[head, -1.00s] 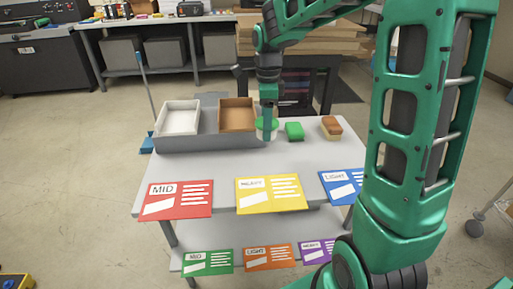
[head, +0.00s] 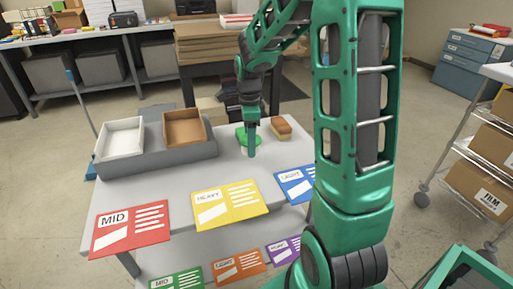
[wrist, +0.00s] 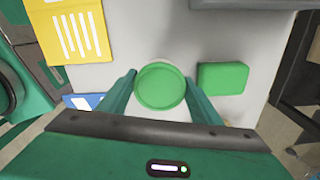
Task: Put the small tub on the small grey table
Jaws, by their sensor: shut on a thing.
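The small tub (wrist: 160,87), round with a green lid, sits between the two fingers of my gripper (wrist: 161,84) in the wrist view. The fingers are shut on its sides. In the head view my gripper (head: 250,148) is over the right part of a light grey table (head: 165,185), and the tub is mostly hidden behind the fingers. I cannot tell how far the tub is above the tabletop. I also cannot tell whether this is the small grey table.
A green block (wrist: 222,78) lies just beyond the tub; a brown-and-tan block (head: 281,128) is to its right. A grey holder carries white (head: 120,138) and brown (head: 184,127) trays. Coloured cards line the front edge. A cart with boxes (head: 480,190) stands right, with open floor between.

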